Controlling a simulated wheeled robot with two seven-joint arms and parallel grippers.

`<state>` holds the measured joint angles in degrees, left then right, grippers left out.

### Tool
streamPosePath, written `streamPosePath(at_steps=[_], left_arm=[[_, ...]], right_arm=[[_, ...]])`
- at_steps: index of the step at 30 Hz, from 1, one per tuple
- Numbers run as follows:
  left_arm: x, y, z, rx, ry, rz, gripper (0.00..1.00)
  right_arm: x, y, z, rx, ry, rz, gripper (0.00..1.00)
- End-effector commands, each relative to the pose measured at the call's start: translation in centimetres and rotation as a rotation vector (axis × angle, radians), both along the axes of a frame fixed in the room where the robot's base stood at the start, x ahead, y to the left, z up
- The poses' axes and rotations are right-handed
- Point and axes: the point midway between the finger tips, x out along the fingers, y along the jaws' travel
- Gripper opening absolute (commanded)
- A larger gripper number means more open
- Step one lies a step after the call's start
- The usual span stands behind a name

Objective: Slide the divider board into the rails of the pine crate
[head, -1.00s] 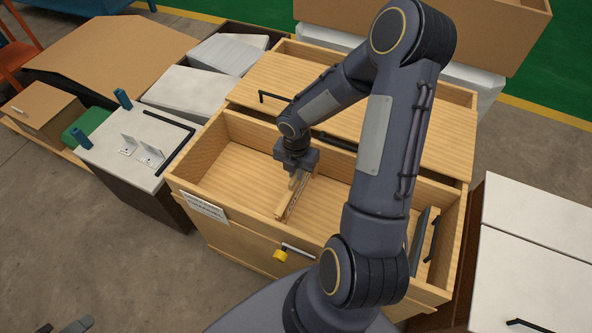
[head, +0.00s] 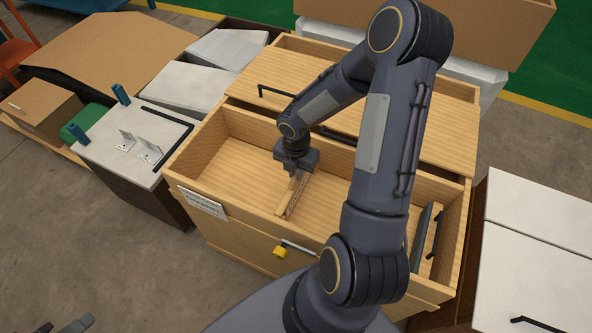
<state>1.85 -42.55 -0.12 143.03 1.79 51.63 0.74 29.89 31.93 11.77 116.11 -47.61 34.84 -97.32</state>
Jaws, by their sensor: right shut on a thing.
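The pine crate (head: 245,239) stands open-topped in the middle of the head view, with a paper label on its front. My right gripper (head: 294,173) reaches down inside it, shut on a narrow pale wooden piece, which looks like the divider board (head: 293,200) seen nearly edge-on. The board stands between the crate's back and front walls, left of my forearm. Whether its ends sit in the rails cannot be made out. A grey part at the bottom left edge looks like my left gripper (head: 74,327); its jaws are mostly cut off.
A dark panel with a black handle (head: 433,235) stands at the crate's right end. A yellow-ended handle (head: 281,252) juts from the front. A wooden lid (head: 270,88) lies behind. White-topped cabinets stand left (head: 110,150) and right (head: 540,240). The crate's left inside is clear.

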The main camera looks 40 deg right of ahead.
Motion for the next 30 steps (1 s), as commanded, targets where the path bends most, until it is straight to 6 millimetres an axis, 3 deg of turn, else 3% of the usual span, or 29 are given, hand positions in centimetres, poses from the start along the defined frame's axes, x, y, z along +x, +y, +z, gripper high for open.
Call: streamPosePath(at_steps=[8,9,15,23,30], left_arm=[[0.0,0.0,-0.6,0.0,0.0,0.0,0.36],[0.0,0.0,-0.6,0.0,0.0,0.0,0.36],[0.0,0.0,-0.6,0.0,0.0,0.0,0.36],[0.0,0.0,-0.5,0.0,0.0,0.0,0.36],[0.0,0.0,0.4,0.0,0.0,0.0,0.36]], right_arm=[[0.0,0.0,-0.8,0.0,-0.001,0.0,0.0],[0.0,0.0,-0.8,0.0,-0.001,0.0,0.14],[0.0,0.0,-0.7,0.0,-0.001,0.0,0.38],[0.0,0.0,-0.6,0.0,0.0,0.0,0.38],[0.1,-0.1,2.6,-0.002,-0.005,0.0,0.38]])
